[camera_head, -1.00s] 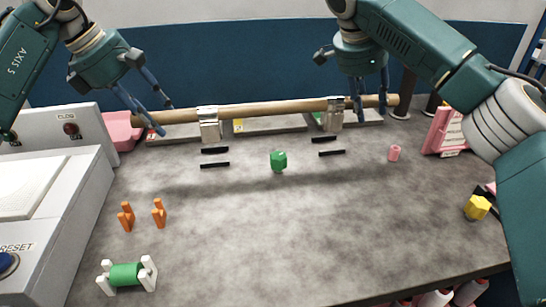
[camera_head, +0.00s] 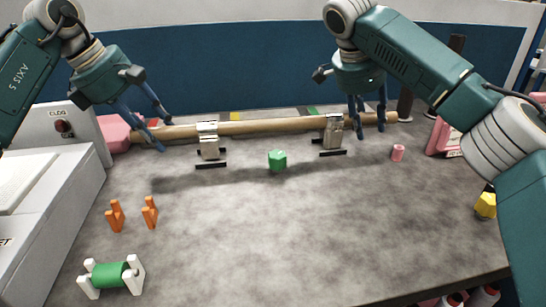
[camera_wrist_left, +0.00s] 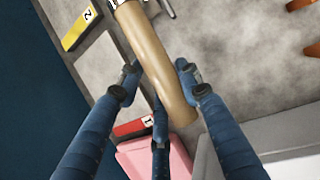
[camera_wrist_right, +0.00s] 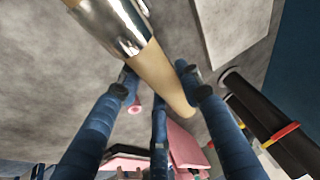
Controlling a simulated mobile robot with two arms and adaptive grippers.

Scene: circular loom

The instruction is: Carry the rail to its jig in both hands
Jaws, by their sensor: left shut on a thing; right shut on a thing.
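The rail (camera_head: 265,127) is a long tan wooden rod with two shiny metal brackets (camera_head: 208,140) (camera_head: 333,131). Black strips (camera_head: 211,166) (camera_head: 333,152) on the table, perhaps the jig, show just in front of the brackets. I cannot tell whether the brackets touch the table.
A green hexagonal piece (camera_head: 277,160) stands in front of the rail, between the brackets. A pink cylinder (camera_head: 398,152) is to the right. Orange pegs (camera_head: 115,215) and a green roller on white supports (camera_head: 112,274) are front left. The front middle is clear.

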